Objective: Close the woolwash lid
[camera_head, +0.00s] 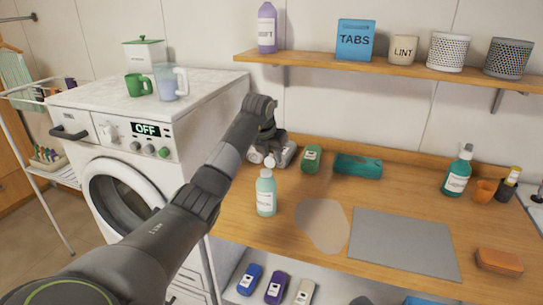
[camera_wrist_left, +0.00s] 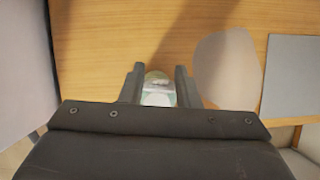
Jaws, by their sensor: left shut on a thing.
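A pale teal bottle (camera_head: 266,194) with a white label stands upright on the wooden counter; its label is too small to read. A white lid (camera_head: 269,161) shows at its top, partly hidden by my gripper. My left gripper (camera_head: 273,157) is over the bottle's top, shut on the lid. In the left wrist view, the fingers of my left gripper (camera_wrist_left: 158,88) stand on either side of the white and pale green top (camera_wrist_left: 157,90). Whether the lid is fully seated cannot be told. My right gripper is out of view.
A green bottle (camera_head: 311,158) and a teal box-like item (camera_head: 358,166) are behind and to the right. A grey mat (camera_head: 405,243) and a pale round patch (camera_head: 323,226) lie to the right. The washing machine (camera_head: 140,150) stands left. A shelf (camera_head: 380,68) runs above.

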